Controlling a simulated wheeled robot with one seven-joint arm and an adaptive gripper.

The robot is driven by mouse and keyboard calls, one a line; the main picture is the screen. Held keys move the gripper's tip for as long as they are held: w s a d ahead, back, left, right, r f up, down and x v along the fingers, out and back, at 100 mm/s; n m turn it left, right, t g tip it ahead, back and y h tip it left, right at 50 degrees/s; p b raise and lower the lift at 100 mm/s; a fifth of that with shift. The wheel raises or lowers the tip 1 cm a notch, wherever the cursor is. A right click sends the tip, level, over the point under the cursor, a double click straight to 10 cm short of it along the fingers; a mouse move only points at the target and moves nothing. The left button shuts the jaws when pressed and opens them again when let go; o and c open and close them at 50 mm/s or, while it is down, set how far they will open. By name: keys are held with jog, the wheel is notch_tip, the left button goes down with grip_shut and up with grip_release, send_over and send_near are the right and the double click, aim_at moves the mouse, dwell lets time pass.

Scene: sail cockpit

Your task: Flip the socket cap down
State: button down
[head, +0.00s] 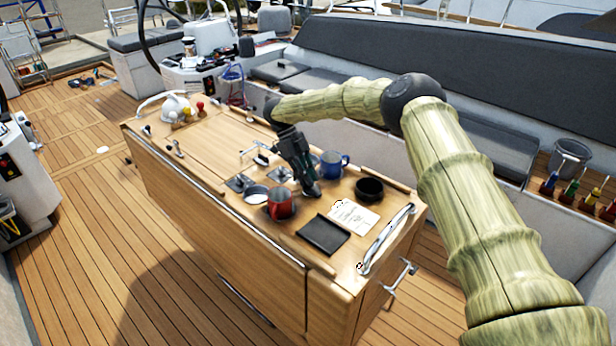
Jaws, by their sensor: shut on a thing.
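My gripper (310,190) points down at the table top, between the red mug and the blue mug. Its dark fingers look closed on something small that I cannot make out. Two small square metal fittings, one to the left (239,183) and one closer to my gripper (279,174), sit on the table left of it. I cannot tell whether either is the socket, and I cannot make out its cap or how it stands. My gripper and arm hide part of the table top.
A red mug (281,204), a round metal dish (256,193), a blue mug (334,164), a black bowl (369,189), a paper (354,216) and a black tray (323,235) crowd around my gripper. A metal rail (387,240) edges the table's right end. The table's left half is clearer.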

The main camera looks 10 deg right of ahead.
jog(key=shift+f, duration=0.15)
jog(key=c, duration=1.3)
grip_release()
jog(key=shift+d, duration=0.15)
jog(key=shift+a+r, duration=0.2)
jog(key=v, duration=1.1)
jog(key=shift+w+r, duration=0.3)
